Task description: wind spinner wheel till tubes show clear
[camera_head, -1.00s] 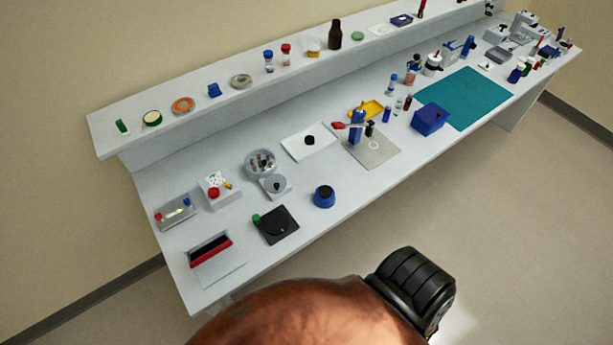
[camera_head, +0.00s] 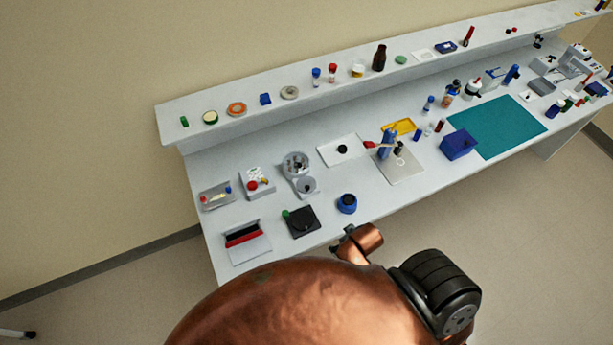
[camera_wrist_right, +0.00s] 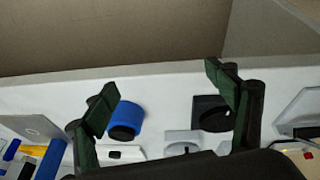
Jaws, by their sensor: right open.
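The spinner stands on the left half of the bench: a round grey bowl (camera_head: 296,164) with small tubes in it, and a grey wheel (camera_head: 306,187) with a dark knob in front. I cannot tell if the tubes' contents are clear. In the right wrist view the wheel's grey part (camera_wrist_right: 190,138) shows partly, behind my gripper. My right gripper (camera_wrist_right: 160,82) is open and empty, its two dark green fingers wide apart. In the head view its dark tip (camera_head: 340,240) shows by the bench's front edge, apart from the spinner. My left gripper is not in view.
A blue round pot (camera_head: 347,203) and a black square device (camera_head: 301,221) with a green knob stand between the front edge and the spinner. A white tray (camera_head: 343,150) lies to its right, a white box (camera_head: 257,182) to its left. A raised shelf (camera_head: 330,92) runs behind.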

